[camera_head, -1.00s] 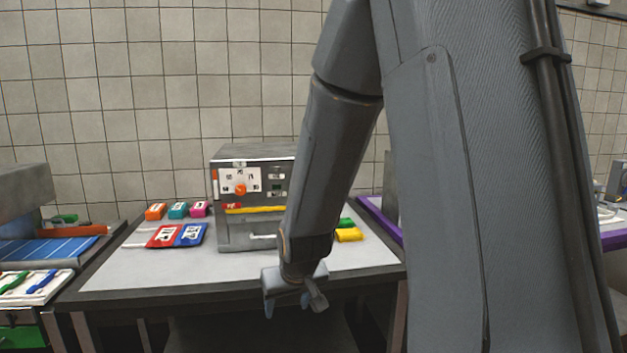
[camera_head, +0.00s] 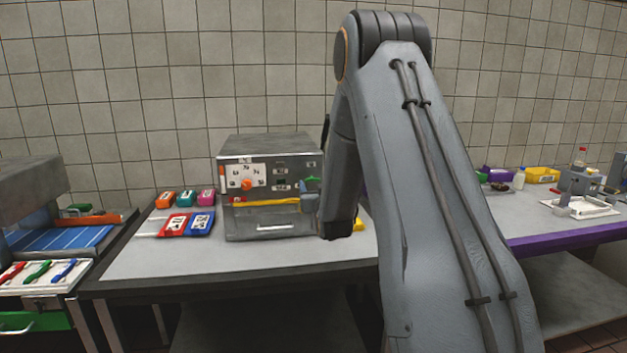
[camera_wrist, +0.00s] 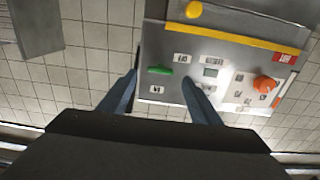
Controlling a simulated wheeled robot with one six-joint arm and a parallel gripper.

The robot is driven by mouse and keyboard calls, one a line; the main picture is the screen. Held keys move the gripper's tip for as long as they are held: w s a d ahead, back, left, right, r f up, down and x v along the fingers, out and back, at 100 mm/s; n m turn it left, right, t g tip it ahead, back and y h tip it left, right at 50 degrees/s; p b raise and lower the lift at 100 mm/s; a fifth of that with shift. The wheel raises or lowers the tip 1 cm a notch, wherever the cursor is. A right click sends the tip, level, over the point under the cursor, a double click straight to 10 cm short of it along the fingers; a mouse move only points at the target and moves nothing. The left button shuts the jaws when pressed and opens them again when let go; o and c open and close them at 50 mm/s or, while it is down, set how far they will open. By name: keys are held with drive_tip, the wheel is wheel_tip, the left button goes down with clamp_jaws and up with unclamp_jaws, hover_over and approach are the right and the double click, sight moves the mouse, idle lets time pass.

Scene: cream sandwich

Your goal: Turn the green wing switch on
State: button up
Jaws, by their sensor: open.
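The green wing switch (camera_wrist: 160,70) sits on the front panel of a grey machine (camera_wrist: 160,35), with its long side across the wrist picture. White labels lie above and below it there. In the head view the green switch (camera_head: 312,180) shows at the right of the machine front (camera_head: 270,147), beside my arm. My gripper (camera_wrist: 160,77) is open and empty, with one finger on either side of the switch in the wrist view. I cannot tell whether the fingers touch it or how far off the panel is. My arm hides most of the gripper in the head view.
An orange knob (camera_head: 247,184) is on the same panel, with a yellow bar (camera_head: 270,202) and a drawer handle (camera_head: 275,227) below. Coloured packs (camera_head: 187,222) lie left of the machine on the grey table (camera_head: 140,257). A yellow block (camera_head: 358,224) lies to its right.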

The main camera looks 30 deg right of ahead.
sight(313, 180)
drive_tip(key=shift+p+x, duration=0.6)
drive_tip(key=shift+x, duration=1.65)
drive_tip(key=c, duration=1)
